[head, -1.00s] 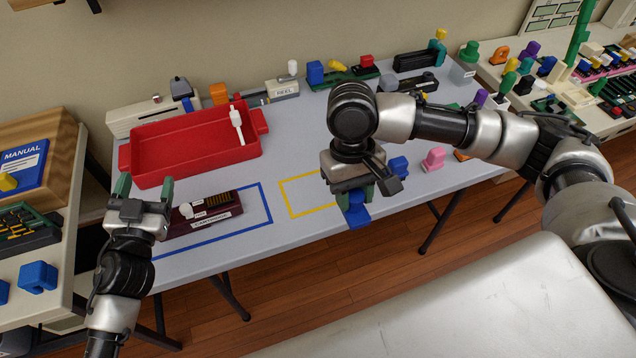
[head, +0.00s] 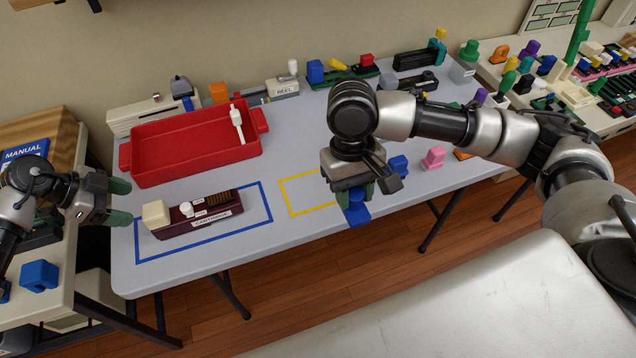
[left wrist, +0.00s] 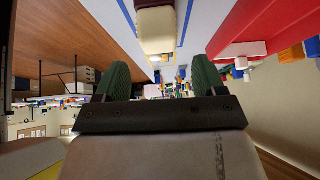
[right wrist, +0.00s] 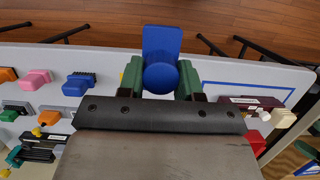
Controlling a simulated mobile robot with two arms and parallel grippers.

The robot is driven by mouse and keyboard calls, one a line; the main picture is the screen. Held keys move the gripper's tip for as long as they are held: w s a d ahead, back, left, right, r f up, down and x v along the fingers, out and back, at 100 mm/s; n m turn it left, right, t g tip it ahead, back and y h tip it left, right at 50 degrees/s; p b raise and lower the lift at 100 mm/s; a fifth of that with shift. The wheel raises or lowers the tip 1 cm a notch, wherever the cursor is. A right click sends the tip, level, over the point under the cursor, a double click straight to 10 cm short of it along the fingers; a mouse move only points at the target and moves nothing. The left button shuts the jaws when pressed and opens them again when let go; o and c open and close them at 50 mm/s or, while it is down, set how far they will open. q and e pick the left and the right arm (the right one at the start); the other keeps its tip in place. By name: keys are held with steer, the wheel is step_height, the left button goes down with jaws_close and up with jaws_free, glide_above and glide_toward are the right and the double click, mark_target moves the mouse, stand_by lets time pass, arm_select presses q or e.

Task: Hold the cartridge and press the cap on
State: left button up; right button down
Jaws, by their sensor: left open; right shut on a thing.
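The maroon cartridge (head: 205,222), with a cream block at its left end and a white knob on top, lies inside the blue outline on the table. My left gripper (head: 122,202) is open and empty, just left of the cartridge and apart from it. In the left wrist view, the cartridge's cream end (left wrist: 156,30) shows ahead of the open fingers. My right gripper (right wrist: 160,78) is shut on a blue piece (right wrist: 162,45) with a rounded knob, likely the cap.
A red tray (head: 190,178) with a white piece in it stands behind the cartridge. The yellow outline (head: 285,198) is empty. Blue and pink pieces (head: 433,157) stand right of my right gripper. A side table with a manual (head: 25,149) stands at the left.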

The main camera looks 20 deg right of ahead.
mark_target(143, 212)
arm_select(q)
steer(key=shift+a, duration=0.35)
steer(key=shift+f, duration=0.2)
arm_select(e)
steer(key=shift+f, duration=0.15)
arm_select(q)
steer(key=b+x, duration=0.4)
steer(key=shift+d+f+b, duration=0.1)
steer(key=shift+f+b, duration=0.2)
steer(key=shift+f, duration=0.15)
arm_select(e)
steer(key=x, duration=0.2)
steer(key=w+x, duration=0.1)
steer(key=x, duration=0.1)
steer(key=shift+f, duration=0.15)
arm_select(q)
steer(key=shift+d+f, duration=0.25)
steer(key=shift+d, duration=0.05)
steer(key=shift+x, duration=1.55)
steer(key=c, duration=1.3)
